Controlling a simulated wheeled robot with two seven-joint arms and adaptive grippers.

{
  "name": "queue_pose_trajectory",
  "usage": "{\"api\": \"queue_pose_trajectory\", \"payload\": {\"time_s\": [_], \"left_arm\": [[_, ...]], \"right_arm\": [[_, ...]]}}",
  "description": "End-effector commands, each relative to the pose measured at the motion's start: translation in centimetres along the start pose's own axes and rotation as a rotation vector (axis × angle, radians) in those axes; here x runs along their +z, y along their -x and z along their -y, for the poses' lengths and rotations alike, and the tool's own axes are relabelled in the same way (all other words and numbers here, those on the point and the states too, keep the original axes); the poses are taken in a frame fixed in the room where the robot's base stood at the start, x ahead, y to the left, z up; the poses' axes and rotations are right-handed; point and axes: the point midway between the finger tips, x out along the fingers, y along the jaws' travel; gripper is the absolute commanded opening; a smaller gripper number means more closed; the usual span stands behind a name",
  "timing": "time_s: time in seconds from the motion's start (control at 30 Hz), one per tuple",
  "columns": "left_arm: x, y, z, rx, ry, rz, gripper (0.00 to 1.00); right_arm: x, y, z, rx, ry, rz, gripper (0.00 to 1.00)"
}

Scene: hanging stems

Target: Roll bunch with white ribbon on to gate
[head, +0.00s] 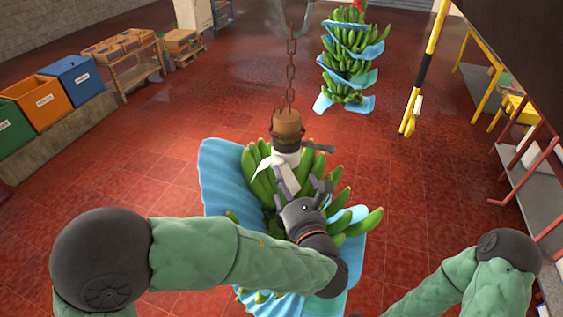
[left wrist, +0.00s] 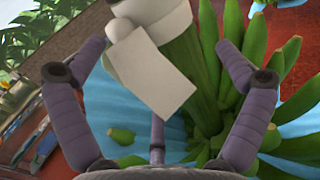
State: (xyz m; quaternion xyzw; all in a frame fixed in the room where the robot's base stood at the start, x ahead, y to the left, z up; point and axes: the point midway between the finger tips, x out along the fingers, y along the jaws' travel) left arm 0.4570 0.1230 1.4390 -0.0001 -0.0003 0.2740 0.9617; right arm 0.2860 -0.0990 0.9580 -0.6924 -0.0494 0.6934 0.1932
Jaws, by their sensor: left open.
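The near bunch of green bananas (head: 338,200) hangs from a rusty chain (head: 291,75) in front of me, with blue sheets (head: 222,180) among its hands. A white ribbon (head: 272,164) is wrapped around its stem below the brown cut top (head: 288,125), one tail hanging down. My left gripper (head: 304,186) is in front of the upper bunch, just below the ribbon. In the left wrist view its fingers (left wrist: 155,62) are spread apart, with the ribbon (left wrist: 158,78) and stem between and beyond them; contact cannot be told. My right gripper is out of view; only my right arm shows.
Another bunch with blue sheets (head: 350,62) and a red mark on top hangs farther back. A yellow-and-black post (head: 424,75) stands right of it. A red-framed bench (head: 527,170) lines the right side, coloured bins (head: 40,100) the left. Red tiled floor between is clear.

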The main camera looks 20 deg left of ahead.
Motion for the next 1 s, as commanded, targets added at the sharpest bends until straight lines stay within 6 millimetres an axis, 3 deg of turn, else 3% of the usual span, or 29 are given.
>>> {"api": "queue_pose_trajectory", "payload": {"time_s": [0.2, 0.4, 0.83, 0.87, 1.0], "left_arm": [[0.0, -3.6, -0.1, 0.004, -0.001, -0.002, 1.0], [0.0, -5.8, -0.1, 0.002, -0.001, -0.001, 1.0], [0.0, -6.6, 0.0, -0.001, 0.0, -0.001, 1.0], [0.0, -6.6, 0.0, -0.001, 0.0, -0.001, 0.94], [0.0, -6.5, 0.0, -0.001, 0.0, -0.001, 0.55]], "right_arm": [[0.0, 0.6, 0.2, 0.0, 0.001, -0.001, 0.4], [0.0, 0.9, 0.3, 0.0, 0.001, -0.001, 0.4], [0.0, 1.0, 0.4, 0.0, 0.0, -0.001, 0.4], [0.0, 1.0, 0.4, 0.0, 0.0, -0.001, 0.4], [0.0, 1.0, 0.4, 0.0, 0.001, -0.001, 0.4]]}}
